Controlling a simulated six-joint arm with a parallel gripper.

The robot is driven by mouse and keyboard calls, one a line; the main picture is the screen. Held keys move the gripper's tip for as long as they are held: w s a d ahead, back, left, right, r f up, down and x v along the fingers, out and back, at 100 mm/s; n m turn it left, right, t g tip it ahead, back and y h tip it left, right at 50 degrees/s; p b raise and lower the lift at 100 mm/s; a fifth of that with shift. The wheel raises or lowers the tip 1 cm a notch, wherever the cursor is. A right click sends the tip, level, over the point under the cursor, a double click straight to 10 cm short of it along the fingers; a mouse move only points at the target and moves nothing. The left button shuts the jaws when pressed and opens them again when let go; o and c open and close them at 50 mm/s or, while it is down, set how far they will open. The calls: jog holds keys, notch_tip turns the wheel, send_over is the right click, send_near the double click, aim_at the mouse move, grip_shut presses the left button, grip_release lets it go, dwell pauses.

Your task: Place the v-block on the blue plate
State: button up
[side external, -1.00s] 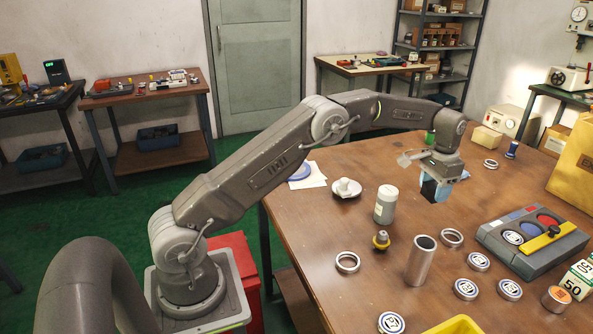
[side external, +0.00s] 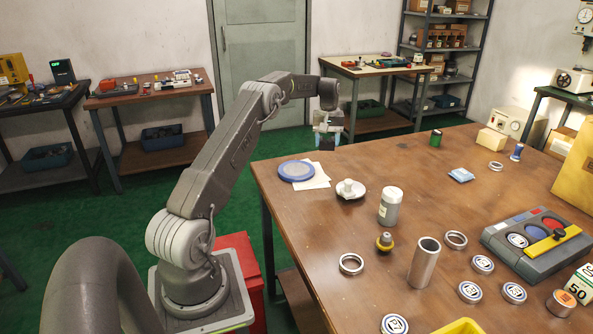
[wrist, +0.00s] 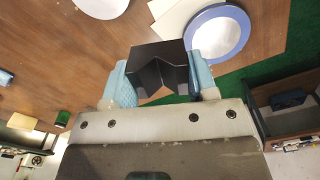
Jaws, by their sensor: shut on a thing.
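The v-block (wrist: 158,66) is a black block with a V-shaped notch, held between the light blue fingers of my gripper (wrist: 160,86) in the wrist view. In the side view my gripper (side external: 328,134) is raised near the table's far left edge, and the block is hard to make out there. The blue plate (side external: 283,173) is round with a blue rim and lies at the far left of the table, below and left of my gripper. In the wrist view the plate (wrist: 245,35) shows beyond the block to the upper right, apart from it, with nothing on it.
A white sheet (side external: 318,181) lies partly under the plate. A white dish with a part (side external: 352,190) and a grey-white bottle (side external: 390,206) stand to its right. Rings and a metal tube (side external: 424,262) are nearer the front.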

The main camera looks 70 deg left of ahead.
jog(key=s+a+n, duration=0.4)
jog(key=s+a, duration=0.5)
send_over(292, 174)
notch_tip(292, 174, down, 4)
jog(key=shift+n, duration=0.3)
jog(key=shift+f, duration=4.5)
jog(key=shift+f, duration=0.1)
jog(key=o, duration=1.3)
jog(key=shift+s+d+f, duration=0.1)
jog(key=shift+c, duration=0.2)
